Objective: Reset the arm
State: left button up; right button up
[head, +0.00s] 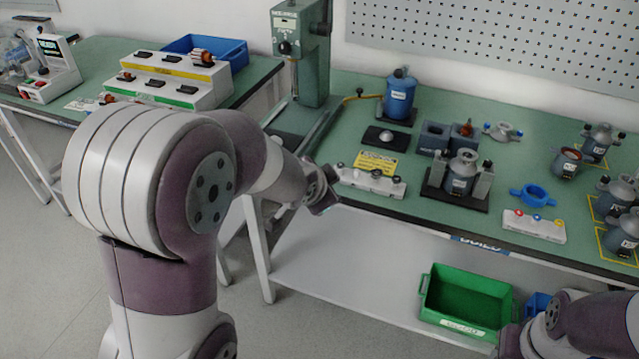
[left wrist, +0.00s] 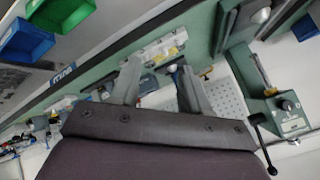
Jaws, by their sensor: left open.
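My left arm (head: 150,190) reaches across the head view from the lower left. My left gripper (head: 324,194) is small there, near the front edge of the green bench, left of a white block with dark knobs (head: 372,183). In the left wrist view, the two fingers of my left gripper (left wrist: 160,78) stand apart with nothing between them. My right arm (head: 590,325) shows in the lower right corner of the head view; its gripper is not visible.
The bench (head: 440,220) carries a green press (head: 302,50), a blue motor (head: 398,97), a grey stator unit in a fixture (head: 461,175) and several motors at right. A green bin (head: 465,300) sits on the lower shelf (head: 340,270). A second table (head: 95,60) stands at left.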

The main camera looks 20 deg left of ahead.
pick_arm(q)
jog(key=shift+s+f, duration=0.1)
jog(key=shift+s, duration=0.3)
jog(key=shift+n, duration=0.3)
jog(key=s+d+r+n+g+p, duration=0.1)
jog(key=s+n+g+p, duration=0.2)
jog(key=s+p, duration=0.2)
jog(key=s+d+r+n+g+p, duration=0.1)
jog(key=s+n+g+p, duration=0.3)
jog(key=s, duration=0.8)
jog(key=shift+s+d+r+p, duration=0.3)
jog(key=shift+d+p, duration=0.05)
jog(key=shift+p, duration=0.5)
jog(key=shift+s, duration=0.1)
